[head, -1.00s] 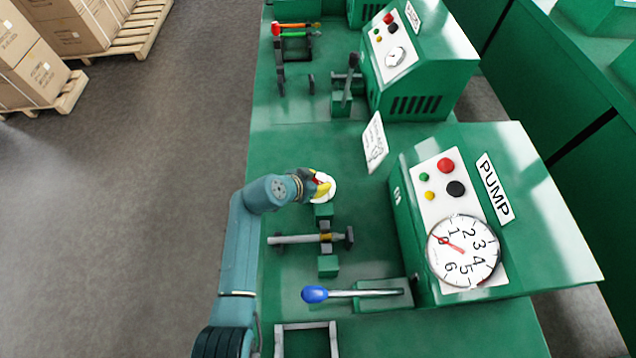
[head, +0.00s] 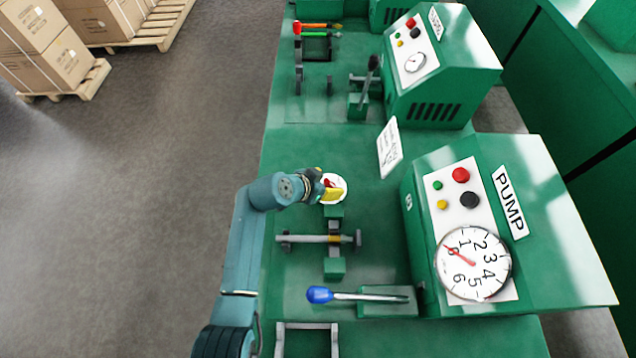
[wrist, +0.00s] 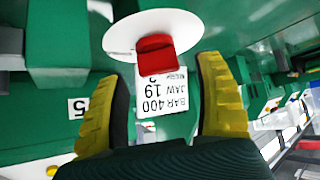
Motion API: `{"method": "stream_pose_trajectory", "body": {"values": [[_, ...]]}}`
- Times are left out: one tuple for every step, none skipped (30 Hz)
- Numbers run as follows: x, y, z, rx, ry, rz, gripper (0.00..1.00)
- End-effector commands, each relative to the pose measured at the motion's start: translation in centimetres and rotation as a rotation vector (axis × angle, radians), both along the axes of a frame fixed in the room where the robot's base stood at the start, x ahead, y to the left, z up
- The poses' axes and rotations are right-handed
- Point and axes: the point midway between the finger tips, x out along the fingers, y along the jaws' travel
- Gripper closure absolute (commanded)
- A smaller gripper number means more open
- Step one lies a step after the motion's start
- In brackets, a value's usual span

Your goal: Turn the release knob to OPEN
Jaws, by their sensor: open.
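The release knob is a red block (wrist: 155,54) on a white round disc (wrist: 122,38) in the wrist view. My gripper (wrist: 163,70) is open, with its yellow-and-black fingers apart and the red knob between their tips. Clear gaps show on both sides of the knob, so neither finger seems to touch it. In the head view my gripper (head: 331,190) is at the white disc (head: 342,181), covering part of it and of the knob. The OPEN marking is not readable.
A bar fixture (head: 312,239) and a blue-handled lever (head: 319,295) lie in front of my gripper. The PUMP box (head: 500,250) with its gauge stands at right. A label reading BAR 400 JAW 19 (wrist: 163,98) is below the knob. A second station lies beyond.

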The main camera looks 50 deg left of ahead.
Motion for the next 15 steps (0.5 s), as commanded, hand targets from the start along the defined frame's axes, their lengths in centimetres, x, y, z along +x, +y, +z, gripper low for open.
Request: {"method": "stream_pose_trajectory", "body": {"values": [[-0.9, 0.0, 0.7, 0.002, -0.001, 0.004, 0.30], [-1.4, 0.0, 1.3, 0.003, -0.002, 0.004, 0.30], [-2.1, 0.0, 2.0, 0.003, -0.002, 0.004, 0.30], [-2.7, 0.0, 2.6, 0.002, -0.002, 0.005, 0.30], [-3.3, -0.1, 3.1, 0.004, -0.001, 0.005, 0.30], [-4.0, -0.1, 3.9, 0.003, -0.001, 0.004, 0.30], [-4.5, -0.2, 4.4, 0.003, 0.000, 0.004, 0.30], [-5.0, -0.2, 4.8, 0.003, 0.000, 0.004, 0.30], [-5.6, -0.3, 5.4, 0.002, 0.000, 0.004, 0.30], [-5.9, -0.3, 5.8, 0.001, 0.000, 0.004, 0.30], [-6.3, -0.3, 6.1, 0.001, 0.001, 0.005, 0.30], [-6.6, -0.3, 6.5, 0.001, 0.002, 0.004, 0.30], [-6.8, -0.4, 6.7, 0.001, 0.001, 0.004, 0.30], [-7.0, -0.4, 6.9, 0.001, 0.001, 0.004, 0.30], [-7.2, -0.4, 7.0, 0.000, 0.002, 0.003, 0.30]]}}
